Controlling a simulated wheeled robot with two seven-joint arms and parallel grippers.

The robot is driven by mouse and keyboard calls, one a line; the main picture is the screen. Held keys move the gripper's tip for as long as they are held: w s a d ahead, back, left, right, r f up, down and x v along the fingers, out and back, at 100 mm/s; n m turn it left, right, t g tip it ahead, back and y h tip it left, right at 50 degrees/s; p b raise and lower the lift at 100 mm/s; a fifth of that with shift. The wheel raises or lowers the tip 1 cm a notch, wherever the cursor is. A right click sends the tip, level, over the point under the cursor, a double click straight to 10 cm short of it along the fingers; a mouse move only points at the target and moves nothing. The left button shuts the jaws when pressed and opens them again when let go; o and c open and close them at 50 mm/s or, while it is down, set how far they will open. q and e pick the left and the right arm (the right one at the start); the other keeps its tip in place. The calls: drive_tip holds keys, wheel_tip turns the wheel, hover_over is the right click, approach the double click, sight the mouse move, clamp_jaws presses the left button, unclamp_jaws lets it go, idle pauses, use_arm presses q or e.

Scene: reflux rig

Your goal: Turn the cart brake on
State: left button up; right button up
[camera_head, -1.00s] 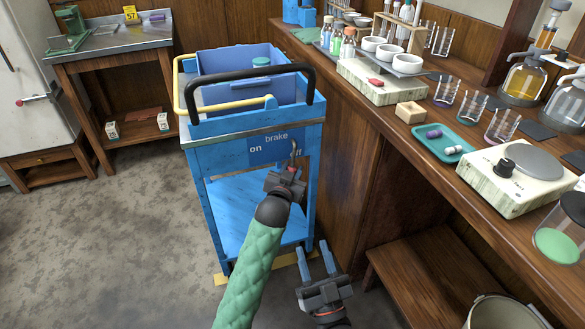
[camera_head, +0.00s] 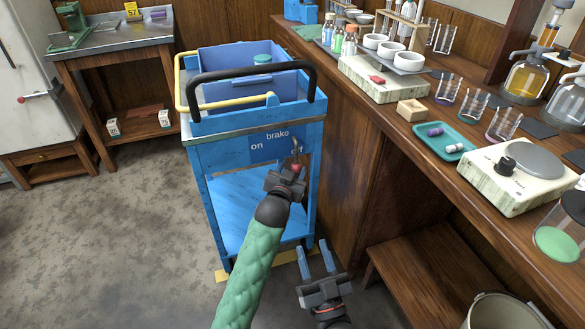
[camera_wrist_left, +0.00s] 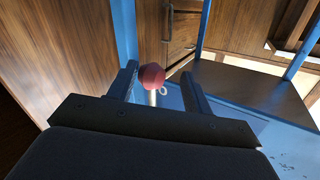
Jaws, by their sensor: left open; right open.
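The blue cart (camera_head: 242,209) stands beside the counter. Its front panel carries the words "brake" (camera_head: 278,134) and "on" (camera_head: 257,146); the spot to the right of "on" is largely covered by my left gripper (camera_head: 295,163). A brake lever with a dark red knob (camera_wrist_left: 152,76) shows in the left wrist view between the two open fingers, with a pale stem below it. I cannot tell whether the fingers touch the knob. My right gripper (camera_head: 315,262) is open and empty, low in front of the cart.
A yellow rail (camera_head: 228,108) and a black handle (camera_head: 252,72) rise over the cart's top, which holds a blue bin (camera_head: 240,93). The wooden counter (camera_head: 385,122) with glassware is close on the right. The floor (camera_head: 110,230) to the left is clear.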

use_arm(q)
drive_tip(key=v, duration=0.6)
drive_tip(key=shift+s+p, duration=0.4)
use_arm(e)
wheel_tip(320, 180, down, 10)
drive_tip(key=g, duration=0.3)
drive_tip(key=shift+w+a+r+h, duration=0.15)
drive_tip(key=shift+w+a+h, duration=0.05)
drive_tip(key=shift+a+h, duration=0.15)
use_arm(q)
drive_tip(key=shift+a, duration=0.15)
use_arm(e)
drive_tip(key=shift+r, duration=0.1)
